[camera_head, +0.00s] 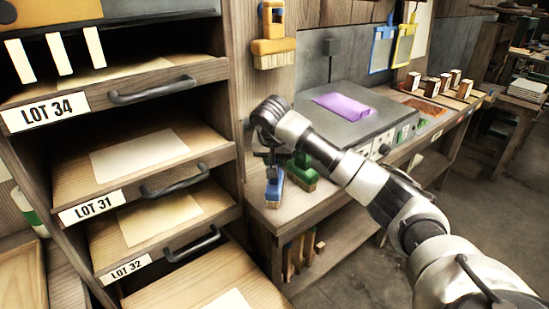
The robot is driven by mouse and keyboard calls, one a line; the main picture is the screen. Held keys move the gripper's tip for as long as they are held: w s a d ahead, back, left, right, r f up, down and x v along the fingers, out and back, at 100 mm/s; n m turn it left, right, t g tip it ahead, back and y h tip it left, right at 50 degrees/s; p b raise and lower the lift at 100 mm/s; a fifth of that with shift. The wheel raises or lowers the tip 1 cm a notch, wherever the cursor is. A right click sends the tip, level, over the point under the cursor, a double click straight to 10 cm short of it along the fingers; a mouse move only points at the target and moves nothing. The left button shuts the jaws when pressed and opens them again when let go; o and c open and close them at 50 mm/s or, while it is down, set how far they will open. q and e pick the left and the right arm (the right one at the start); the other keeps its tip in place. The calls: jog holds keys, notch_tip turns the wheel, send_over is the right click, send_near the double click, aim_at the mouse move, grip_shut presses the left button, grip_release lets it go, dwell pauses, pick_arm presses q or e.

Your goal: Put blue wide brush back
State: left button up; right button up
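The blue brush (275,188) is at the front left corner of the workbench, with its bristles pointing down. My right arm reaches in from the right, and its dark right gripper (269,163) is directly above the blue brush, at its upper end. The fingers are small and overlap the handle, so I cannot tell whether they are closed on it. I also cannot tell whether the bristles touch the bench. My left gripper is not in view.
A green brush (302,172) stands close to the right of the blue one. An orange brush (272,38) hangs on the wall above. A drawer cabinet (225,120) stands at left. A grey hotplate-like unit (350,125) with a purple sheet (342,105) sits behind my arm.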

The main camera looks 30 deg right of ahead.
jog(key=o, duration=0.9)
jog(key=shift+s+a+r, duration=0.1)
jog(key=shift+r, duration=0.35)
jog(key=v, duration=1.1)
